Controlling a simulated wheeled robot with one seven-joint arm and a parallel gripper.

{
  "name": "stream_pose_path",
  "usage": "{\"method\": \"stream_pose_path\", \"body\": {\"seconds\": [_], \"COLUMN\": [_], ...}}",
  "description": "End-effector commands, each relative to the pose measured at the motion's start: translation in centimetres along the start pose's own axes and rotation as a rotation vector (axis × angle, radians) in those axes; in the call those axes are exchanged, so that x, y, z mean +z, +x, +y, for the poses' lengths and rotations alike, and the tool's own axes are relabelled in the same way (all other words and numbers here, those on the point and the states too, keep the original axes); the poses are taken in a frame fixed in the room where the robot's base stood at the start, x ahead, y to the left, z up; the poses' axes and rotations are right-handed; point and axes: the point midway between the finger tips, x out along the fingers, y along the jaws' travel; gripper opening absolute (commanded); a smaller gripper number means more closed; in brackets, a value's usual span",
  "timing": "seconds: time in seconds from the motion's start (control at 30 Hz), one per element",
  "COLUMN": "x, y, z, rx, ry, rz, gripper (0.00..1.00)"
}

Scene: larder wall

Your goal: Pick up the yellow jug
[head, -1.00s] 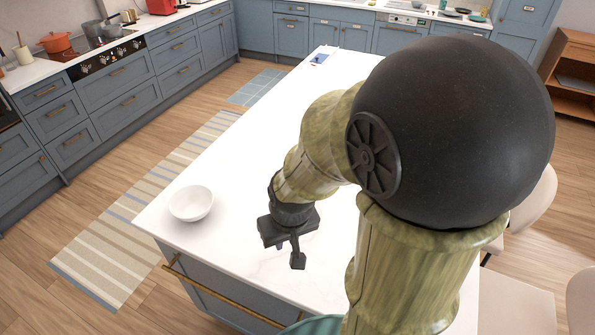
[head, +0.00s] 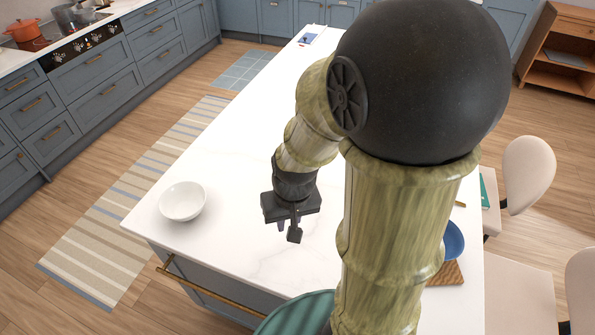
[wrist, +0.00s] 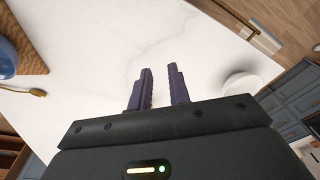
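No yellow jug shows in either view. My gripper (head: 290,232) hangs over the white island worktop (head: 240,150), to the right of the white bowl. Nothing is held. My arm hides part of the worktop in the head view.
A white bowl (head: 183,201) stands near the island's left edge. A blue bowl (head: 454,240) and wooden board (head: 449,274) are at the right, partly behind my arm. Chairs (head: 528,172) line the right side. The worktop's middle is clear.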

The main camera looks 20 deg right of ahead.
Motion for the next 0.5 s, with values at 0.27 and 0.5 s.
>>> {"method": "stream_pose_path", "body": {"seconds": [0.27,0.5], "x": [1.8,-1.2], "y": [7.5,11.8], "z": [0.4,-0.4], "rx": [-0.233,-0.621], "ry": [0.532,1.025], "rz": [-0.365,-0.596], "gripper": [0.19,0.19]}}
